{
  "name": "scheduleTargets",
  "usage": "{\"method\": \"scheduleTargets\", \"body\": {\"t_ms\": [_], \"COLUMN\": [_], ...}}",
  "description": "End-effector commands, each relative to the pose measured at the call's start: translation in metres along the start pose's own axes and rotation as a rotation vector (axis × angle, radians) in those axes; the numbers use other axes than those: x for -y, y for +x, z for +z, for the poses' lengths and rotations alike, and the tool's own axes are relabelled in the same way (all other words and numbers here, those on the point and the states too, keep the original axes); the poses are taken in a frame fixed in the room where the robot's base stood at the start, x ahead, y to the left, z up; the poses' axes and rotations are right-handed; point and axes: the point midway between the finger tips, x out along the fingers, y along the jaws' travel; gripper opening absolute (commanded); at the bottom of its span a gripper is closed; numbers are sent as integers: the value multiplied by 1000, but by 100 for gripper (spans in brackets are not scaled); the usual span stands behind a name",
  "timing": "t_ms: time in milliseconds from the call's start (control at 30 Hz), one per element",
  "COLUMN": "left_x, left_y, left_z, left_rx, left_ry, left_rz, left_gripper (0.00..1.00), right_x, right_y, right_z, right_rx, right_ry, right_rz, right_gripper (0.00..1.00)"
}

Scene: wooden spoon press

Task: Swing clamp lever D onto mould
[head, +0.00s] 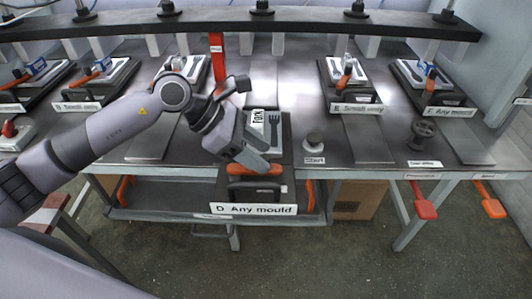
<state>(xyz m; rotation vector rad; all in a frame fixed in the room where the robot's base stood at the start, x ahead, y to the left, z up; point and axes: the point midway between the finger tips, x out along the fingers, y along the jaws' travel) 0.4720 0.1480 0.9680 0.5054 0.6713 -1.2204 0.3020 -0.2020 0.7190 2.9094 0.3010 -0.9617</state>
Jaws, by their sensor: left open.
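Press station D (254,210), with its white sign "D Any mould", stands at the front middle of the bench in the head view. A pale mould (274,124) with a dark fork shape and the word "Fork" lies on it. My left gripper (262,154) is over the station, at the front of the mould, with its fingers open. The rest of the lever is hidden or not distinguishable. My right gripper is out of view.
Station E (355,108) and station F (443,112) stand at the right, each with a mould and lever. A red post (217,58) rises behind D. A round knob (313,141) and dark handwheel (423,132) lie right of D. An overhead beam (310,24) crosses the back.

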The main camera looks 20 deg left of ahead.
Motion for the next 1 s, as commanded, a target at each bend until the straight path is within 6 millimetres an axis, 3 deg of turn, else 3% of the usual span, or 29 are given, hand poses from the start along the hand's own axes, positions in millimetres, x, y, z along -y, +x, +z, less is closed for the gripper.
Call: {"method": "scheduleTargets", "body": {"t_ms": [200,467,567,633,1000], "left_x": [0,0,0,0,-2], "left_y": [20,22,22,22,22], "left_z": [0,0,0,0,0], "left_rx": [1,0,0,0,0], "left_ry": [-1,-1,-1,-1,-2], "left_rz": [0,0,0,0,2], "left_gripper": [50,50,24,1,0], "right_x": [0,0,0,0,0], "right_y": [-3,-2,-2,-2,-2], "right_z": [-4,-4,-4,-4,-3], "right_rx": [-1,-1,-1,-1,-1], "right_ry": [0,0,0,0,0], "right_rz": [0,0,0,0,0], "right_gripper": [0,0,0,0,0]}}
